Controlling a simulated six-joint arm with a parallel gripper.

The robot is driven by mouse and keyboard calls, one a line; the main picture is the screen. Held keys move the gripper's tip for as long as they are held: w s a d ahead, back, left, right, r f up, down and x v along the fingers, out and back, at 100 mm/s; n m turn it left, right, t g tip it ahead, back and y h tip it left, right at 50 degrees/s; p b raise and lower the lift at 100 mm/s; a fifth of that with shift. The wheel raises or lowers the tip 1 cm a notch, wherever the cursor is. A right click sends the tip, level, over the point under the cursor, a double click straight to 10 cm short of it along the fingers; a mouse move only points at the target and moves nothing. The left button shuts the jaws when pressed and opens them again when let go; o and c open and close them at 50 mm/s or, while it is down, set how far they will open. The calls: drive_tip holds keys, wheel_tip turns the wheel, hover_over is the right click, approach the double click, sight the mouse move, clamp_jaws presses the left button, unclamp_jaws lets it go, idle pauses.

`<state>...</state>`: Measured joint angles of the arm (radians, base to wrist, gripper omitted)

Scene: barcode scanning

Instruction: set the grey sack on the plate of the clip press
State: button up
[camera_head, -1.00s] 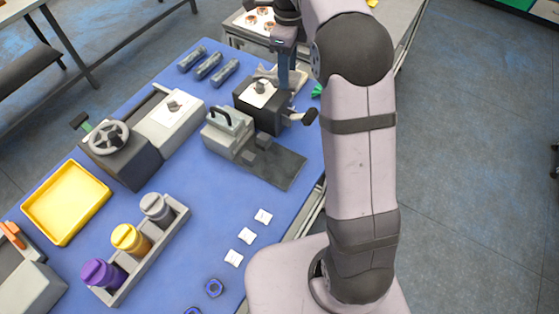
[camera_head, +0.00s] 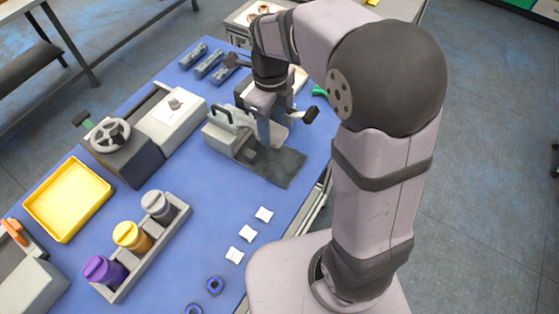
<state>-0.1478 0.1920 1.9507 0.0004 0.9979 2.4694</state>
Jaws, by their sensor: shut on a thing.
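My gripper (camera_head: 264,131) points down over the grey machine with a black handle (camera_head: 222,118), which looks like the clip press. Its flat dark plate (camera_head: 285,170) extends to the front right. My gripper is shut on the grey sack (camera_head: 280,134), a pale patch just right of the fingers and largely hidden by them. The sack hangs over or close to the back part of the plate; I cannot tell whether it touches.
A black lever knob (camera_head: 310,115) sticks out just right of my gripper. A yellow tray (camera_head: 69,200) and a rack of coloured bottles (camera_head: 132,236) stand at the left. White packets (camera_head: 248,233) lie in front; blue table is clear between.

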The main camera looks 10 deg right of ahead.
drive_tip(key=shift+f, duration=0.45)
drive_tip(key=shift+f+p, duration=1.15)
drive_tip(key=shift+f, duration=3.35)
drive_tip(key=shift+f, duration=0.1)
drive_tip(key=o, duration=1.3)
drive_tip(key=shift+f, duration=0.1)
drive_tip(key=shift+c, duration=0.2)
